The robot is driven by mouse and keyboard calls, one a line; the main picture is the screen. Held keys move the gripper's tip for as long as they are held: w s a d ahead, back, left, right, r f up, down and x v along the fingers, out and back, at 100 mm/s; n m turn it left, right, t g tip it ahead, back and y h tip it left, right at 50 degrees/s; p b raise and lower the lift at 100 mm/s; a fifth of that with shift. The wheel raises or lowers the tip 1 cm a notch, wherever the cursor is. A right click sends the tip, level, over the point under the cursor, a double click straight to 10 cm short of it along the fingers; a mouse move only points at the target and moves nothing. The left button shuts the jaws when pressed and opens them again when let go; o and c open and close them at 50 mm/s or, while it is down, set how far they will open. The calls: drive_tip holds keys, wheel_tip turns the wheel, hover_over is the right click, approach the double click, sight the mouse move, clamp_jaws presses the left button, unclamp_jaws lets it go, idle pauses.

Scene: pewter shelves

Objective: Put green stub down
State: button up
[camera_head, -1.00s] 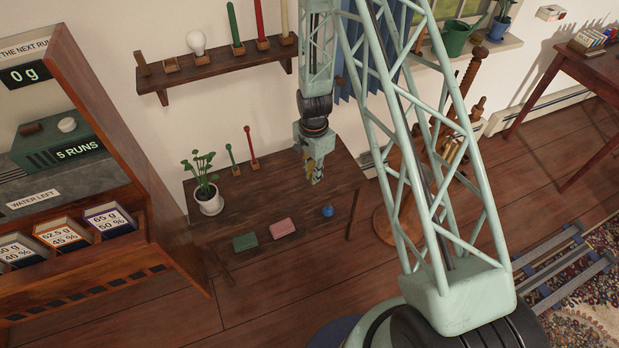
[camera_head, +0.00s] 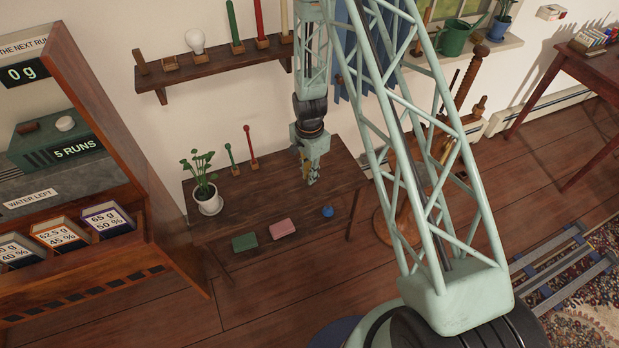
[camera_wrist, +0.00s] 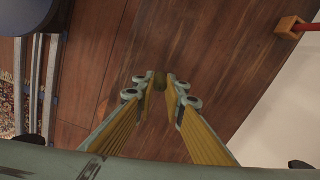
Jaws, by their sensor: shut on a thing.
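In the wrist view a small dark green stub (camera_wrist: 160,79) sits between the tips of my gripper (camera_wrist: 160,84). My gripper is shut on it. In the head view my gripper (camera_head: 311,180) points down over the right part of the dark wooden table (camera_head: 255,205). The stub cannot be made out there. The gap between it and the tabletop is hard to judge.
On the table, a potted plant (camera_head: 208,198), thin green (camera_head: 233,160) and red (camera_head: 251,147) sticks in holders stand left of my gripper. A green block (camera_head: 245,242), pink block (camera_head: 283,229) and blue object (camera_head: 327,211) line the front. A wall shelf (camera_head: 220,73) is above.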

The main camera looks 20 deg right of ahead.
drive_tip(key=shift+f, duration=0.4)
drive_tip(key=shift+f, duration=0.15)
drive_tip(key=o, duration=0.7)
wheel_tip(320, 180, up, 12)
drive_tip(key=p, duration=0.2)
idle(0.7)
drive_tip(key=shift+r, duration=0.2)
idle(0.5)
